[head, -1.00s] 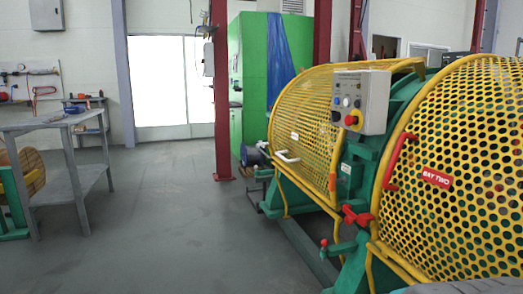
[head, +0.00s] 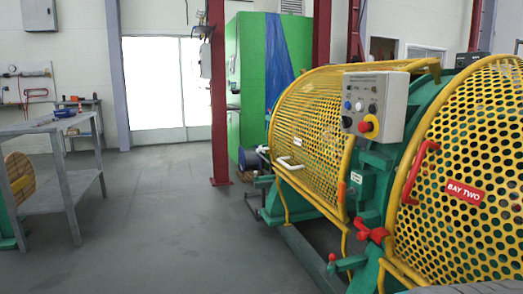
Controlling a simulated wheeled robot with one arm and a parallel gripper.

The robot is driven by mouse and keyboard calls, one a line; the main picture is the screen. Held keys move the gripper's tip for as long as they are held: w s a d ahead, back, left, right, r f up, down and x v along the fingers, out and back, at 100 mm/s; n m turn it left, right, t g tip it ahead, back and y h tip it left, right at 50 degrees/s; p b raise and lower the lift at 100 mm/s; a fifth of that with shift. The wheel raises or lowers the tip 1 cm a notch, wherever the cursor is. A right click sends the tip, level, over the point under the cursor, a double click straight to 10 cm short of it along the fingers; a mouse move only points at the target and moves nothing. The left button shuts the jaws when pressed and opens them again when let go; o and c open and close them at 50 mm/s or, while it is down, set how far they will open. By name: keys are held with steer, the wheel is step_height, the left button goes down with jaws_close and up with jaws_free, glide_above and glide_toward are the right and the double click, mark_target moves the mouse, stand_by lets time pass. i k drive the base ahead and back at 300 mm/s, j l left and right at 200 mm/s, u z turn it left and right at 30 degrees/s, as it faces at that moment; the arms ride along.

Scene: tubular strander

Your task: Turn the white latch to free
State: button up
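A white bar-shaped piece (head: 290,164) sits low on the front of the left yellow mesh guard (head: 310,125). It is the only white handle-like part I can make out; I cannot tell whether it is the latch or a handle. A red latch-like piece (head: 371,231) is on the green frame between the two guards, and a small orange-red piece (head: 341,194) is on the left guard's right edge. My gripper is not in view.
The right mesh guard (head: 470,150) has a red handle (head: 420,172) and a "BAY TWO" label (head: 465,192). A control box (head: 374,106) with a red knob stands between the guards. A grey workbench (head: 60,127) is at left. The floor (head: 170,230) between is clear.

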mark_target(259, 150)
steer(key=i+j+z, duration=0.1)
steer(key=i+j, duration=0.25)
steer(key=i, duration=0.3)
steer(key=i+j+z, duration=0.1)
steer(key=i+j, duration=0.35)
steer(key=i, duration=0.15)
steer(key=i+j+z, duration=0.1)
steer(key=i+j, duration=0.35)
steer(key=i, duration=0.15)
